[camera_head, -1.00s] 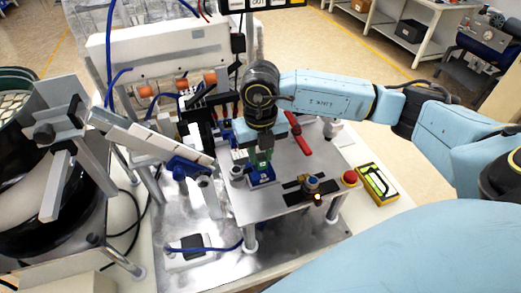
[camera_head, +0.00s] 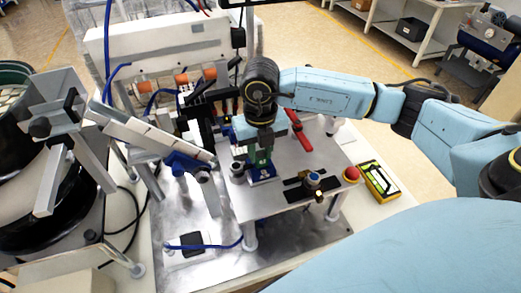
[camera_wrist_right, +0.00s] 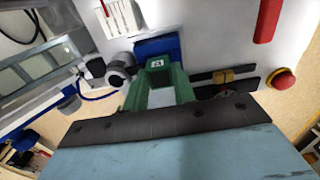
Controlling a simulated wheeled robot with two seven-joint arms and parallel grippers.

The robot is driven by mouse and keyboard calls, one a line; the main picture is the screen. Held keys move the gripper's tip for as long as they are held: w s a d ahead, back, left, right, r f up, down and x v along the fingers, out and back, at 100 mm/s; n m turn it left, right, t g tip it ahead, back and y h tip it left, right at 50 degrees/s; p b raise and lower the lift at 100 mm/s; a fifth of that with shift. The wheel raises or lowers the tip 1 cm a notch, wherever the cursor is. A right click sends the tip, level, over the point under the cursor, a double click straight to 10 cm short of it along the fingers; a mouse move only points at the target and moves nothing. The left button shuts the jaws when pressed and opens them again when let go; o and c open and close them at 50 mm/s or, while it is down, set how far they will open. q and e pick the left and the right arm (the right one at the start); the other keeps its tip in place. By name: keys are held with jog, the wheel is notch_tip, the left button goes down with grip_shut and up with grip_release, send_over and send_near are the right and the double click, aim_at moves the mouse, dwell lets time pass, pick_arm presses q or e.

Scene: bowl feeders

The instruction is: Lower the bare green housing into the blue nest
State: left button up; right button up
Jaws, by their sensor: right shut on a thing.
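My right gripper (camera_head: 262,152) points down over the metal fixture plate and is shut on the green housing. The housing (camera_wrist_right: 157,64) shows in the right wrist view as a green block with a small white mark on top, at the fingertips. The blue nest (camera_head: 263,174) is on the plate directly below the gripper; it also shows in the right wrist view (camera_wrist_right: 158,44), just beyond the housing. The housing is at or just above the nest; the fingers hide whether it is seated. My left gripper is not in view.
A feed chute (camera_head: 150,138) comes close from the left. A yellow device (camera_head: 379,180) lies farther right.

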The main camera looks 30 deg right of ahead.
jog(key=shift+f+b, duration=0.6)
jog(key=shift+f, duration=0.15)
dwell(0.3)
jog(key=o, duration=1)
